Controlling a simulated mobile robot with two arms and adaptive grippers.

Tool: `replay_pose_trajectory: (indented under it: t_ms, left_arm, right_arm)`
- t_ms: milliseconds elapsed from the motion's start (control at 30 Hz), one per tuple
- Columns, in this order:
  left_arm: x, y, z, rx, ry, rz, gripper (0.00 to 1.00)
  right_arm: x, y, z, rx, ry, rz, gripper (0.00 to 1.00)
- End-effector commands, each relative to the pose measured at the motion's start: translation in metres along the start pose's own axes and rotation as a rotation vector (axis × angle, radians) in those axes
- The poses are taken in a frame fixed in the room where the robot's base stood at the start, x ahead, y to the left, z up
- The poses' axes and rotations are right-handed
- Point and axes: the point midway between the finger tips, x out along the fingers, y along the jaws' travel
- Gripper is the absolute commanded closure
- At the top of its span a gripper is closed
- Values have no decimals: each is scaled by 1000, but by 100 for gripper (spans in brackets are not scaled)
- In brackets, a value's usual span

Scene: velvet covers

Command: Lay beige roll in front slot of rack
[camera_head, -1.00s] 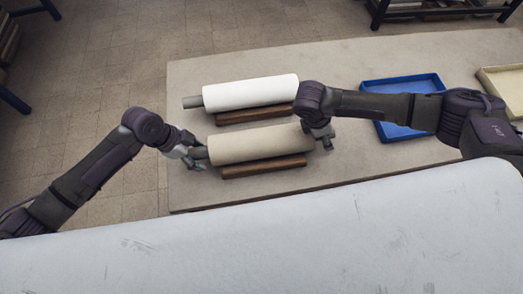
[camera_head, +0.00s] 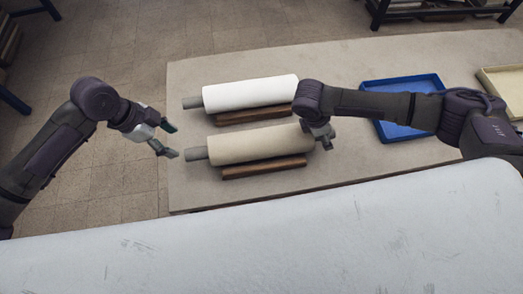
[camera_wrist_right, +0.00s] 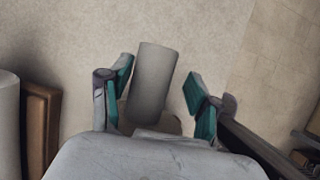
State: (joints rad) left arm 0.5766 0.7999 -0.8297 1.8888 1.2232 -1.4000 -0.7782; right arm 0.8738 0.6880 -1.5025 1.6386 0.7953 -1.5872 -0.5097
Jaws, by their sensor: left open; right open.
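The beige roll (camera_head: 255,147) lies sideways just behind the front brown wooden bar (camera_head: 264,168) of the rack. I cannot tell how it is seated. Its grey core end (camera_head: 195,154) sticks out bare at the left. My left gripper (camera_head: 170,140) is open and empty, apart from that end, to its left. My right gripper (camera_head: 326,137) is at the roll's right end, partly hidden by its arm. In the right wrist view my right gripper (camera_wrist_right: 160,100) is open, with a grey core end (camera_wrist_right: 152,78) between its fingers.
A white roll (camera_head: 251,92) lies behind, by another brown bar (camera_head: 252,115). A blue tray (camera_head: 398,84) and a cream tray (camera_head: 498,75) stand to the right on the table (camera_head: 350,62). A large pale surface (camera_head: 260,240) fills the front.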

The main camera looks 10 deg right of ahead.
Motion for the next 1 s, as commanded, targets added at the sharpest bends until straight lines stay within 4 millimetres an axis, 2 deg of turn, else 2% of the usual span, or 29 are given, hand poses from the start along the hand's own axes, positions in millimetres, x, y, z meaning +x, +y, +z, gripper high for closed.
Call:
replay_pose_trajectory:
  t_ms: [300,500,700,1000]
  left_arm:
    - [0,0,0,0,0,0,38]
    - [0,0,0,0,0,0,38]
    - [0,0,0,0,0,0,38]
    - [0,0,0,0,0,0,38]
  right_arm:
    - [-64,1,-1,-1,3,6,38]
    - [-98,1,0,0,2,4,38]
    - [-112,0,0,-1,1,2,38]
    - [-113,0,0,0,0,1,38]
